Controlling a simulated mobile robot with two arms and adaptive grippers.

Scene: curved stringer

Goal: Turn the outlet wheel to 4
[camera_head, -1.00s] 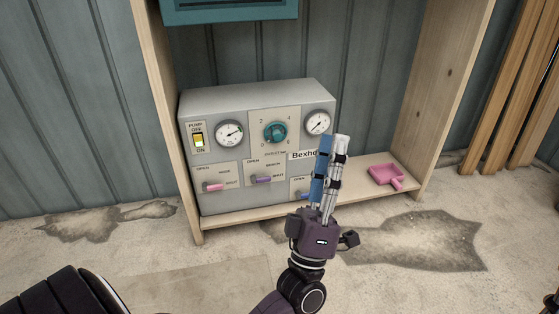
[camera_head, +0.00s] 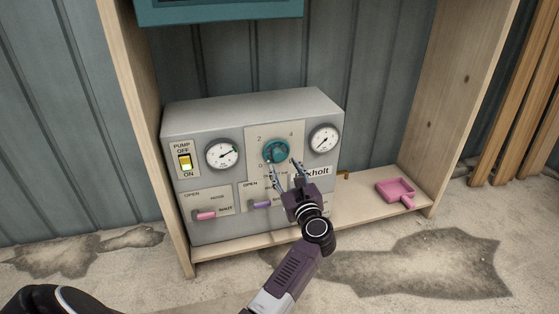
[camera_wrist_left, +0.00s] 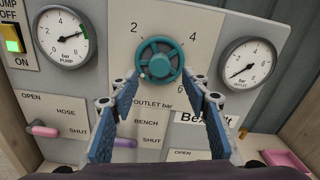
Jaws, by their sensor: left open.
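The teal outlet wheel (camera_head: 275,151) is on the front of the grey panel box (camera_head: 262,108), within a dial marked 0, 2, 4 and 6. In the left wrist view, the wheel (camera_wrist_left: 159,60) has a small pale mark at its lower left, on the side of the 0. The outlet gauge (camera_wrist_left: 247,63) has its needle low on the left, near 0. My left gripper (camera_head: 285,168) is open and empty, just below and in front of the wheel. In the left wrist view, its blue fingers (camera_wrist_left: 162,90) spread on either side below the wheel, with no contact visible.
A pink hose lever (camera_head: 205,216) and purple bench lever (camera_head: 262,204) stick out below. A pink pan (camera_head: 395,191) lies on the wooden shelf at right.

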